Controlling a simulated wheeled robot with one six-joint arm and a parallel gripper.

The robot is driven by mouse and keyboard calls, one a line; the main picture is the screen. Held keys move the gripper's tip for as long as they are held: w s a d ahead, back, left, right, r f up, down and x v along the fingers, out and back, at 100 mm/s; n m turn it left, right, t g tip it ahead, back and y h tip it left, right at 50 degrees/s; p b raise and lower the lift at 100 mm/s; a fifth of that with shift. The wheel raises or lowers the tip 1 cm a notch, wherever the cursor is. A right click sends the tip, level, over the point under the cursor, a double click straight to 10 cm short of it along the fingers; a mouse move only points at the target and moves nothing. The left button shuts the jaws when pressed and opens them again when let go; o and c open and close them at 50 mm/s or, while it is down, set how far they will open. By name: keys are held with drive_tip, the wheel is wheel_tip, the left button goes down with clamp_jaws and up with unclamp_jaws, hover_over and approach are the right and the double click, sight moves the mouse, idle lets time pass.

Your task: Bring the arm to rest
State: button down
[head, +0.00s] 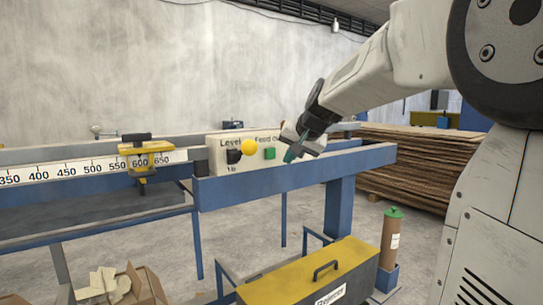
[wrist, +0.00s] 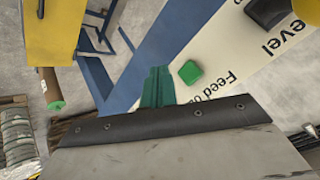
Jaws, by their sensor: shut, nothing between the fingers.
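My gripper (head: 292,154) hangs in front of the right part of the control panel (head: 215,160) in the head view. Its green fingertips (wrist: 158,88) are together and empty in the wrist view. A green button (head: 269,153) on the panel lies just left of the fingers, with a visible gap in the wrist view, where it also shows (wrist: 190,72). A yellow knob (head: 249,147) and a black knob (head: 233,156) sit further left on the panel. My arm reaches in from the upper right.
A blue frame rail (head: 300,176) runs below the panel. A ruler scale (head: 80,168) with a yellow clamp (head: 146,158) is at left. A yellow-lidded box (head: 285,283), a brown roll (head: 390,240) and stacked brown sheets (head: 410,165) stand lower and right. A cardboard box (head: 150,290) is at lower left.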

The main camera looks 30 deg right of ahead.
idle(0.3)
drive_tip(key=s+a+f+n+g, duration=0.2)
drive_tip(key=s+a+f, duration=0.3)
drive_tip(key=s, duration=0.5)
drive_tip(key=s+a+f+n+g, duration=0.3)
drive_tip(key=s+a+f, duration=0.3)
drive_tip(key=s, duration=0.5)
drive_tip(key=s+a+f+n+g, duration=0.2)
drive_tip(key=s+a+f, duration=0.3)
drive_tip(key=s+a, duration=0.3)
drive_tip(key=s+n, duration=0.1)
drive_tip(key=s, duration=0.2)
drive_tip(key=shift+f+g+y, duration=0.2)
drive_tip(key=shift+g+y, duration=0.1)
drive_tip(key=shift+a, duration=0.1)
idle(4.1)
